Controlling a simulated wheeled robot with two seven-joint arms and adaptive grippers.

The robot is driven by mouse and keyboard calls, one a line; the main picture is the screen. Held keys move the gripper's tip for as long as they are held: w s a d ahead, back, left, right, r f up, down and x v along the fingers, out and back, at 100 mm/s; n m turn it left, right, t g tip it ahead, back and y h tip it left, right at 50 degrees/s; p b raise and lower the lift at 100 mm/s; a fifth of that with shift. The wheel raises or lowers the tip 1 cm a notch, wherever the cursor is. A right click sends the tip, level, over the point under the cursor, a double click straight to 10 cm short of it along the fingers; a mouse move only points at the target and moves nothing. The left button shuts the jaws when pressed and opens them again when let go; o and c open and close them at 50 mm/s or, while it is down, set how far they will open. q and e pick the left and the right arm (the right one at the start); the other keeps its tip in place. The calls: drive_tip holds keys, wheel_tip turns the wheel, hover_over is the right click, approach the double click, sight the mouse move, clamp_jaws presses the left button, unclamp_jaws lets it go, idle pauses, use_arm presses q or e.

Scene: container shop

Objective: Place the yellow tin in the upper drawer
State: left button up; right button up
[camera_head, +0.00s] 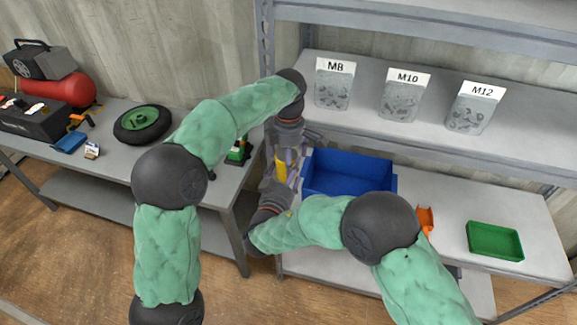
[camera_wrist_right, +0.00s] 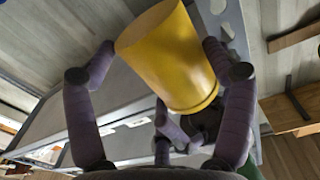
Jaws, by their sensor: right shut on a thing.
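The yellow tin (camera_head: 281,165) is held in the narrow gap between the left table and the shelf unit, with my two grippers close to it. My right gripper (camera_head: 279,182) is below the tin and shut on it. In the right wrist view the tin (camera_wrist_right: 172,58) is tilted between the fingers of my right gripper (camera_wrist_right: 160,48). My left gripper (camera_head: 286,150) comes down from above, right by the tin's upper end. Its fingers are too small and overlapped to tell whether they are open or shut. No drawer can be made out in either view.
A blue bin (camera_head: 350,172) stands just right of my grippers on the shelf unit's lower top. An orange scoop (camera_head: 425,217) and a green tray (camera_head: 494,241) lie further right. Labelled containers (camera_head: 400,98) stand on the shelf above. A wheel (camera_head: 143,124) lies on the left table.

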use_arm(q)
drive_tip(key=shift+f, duration=1.9)
drive_tip(key=c, duration=1.4)
use_arm(e)
drive_tip(key=shift+r, duration=0.1)
use_arm(q)
drive_tip(key=shift+d, duration=0.1)
drive_tip(key=shift+c, duration=0.5)
use_arm(e)
drive_tip(key=o, duration=1.6)
drive_tip(key=shift+a, duration=0.1)
drive_tip(key=shift+c, duration=0.2)
drive_tip(key=shift+s, duration=0.1)
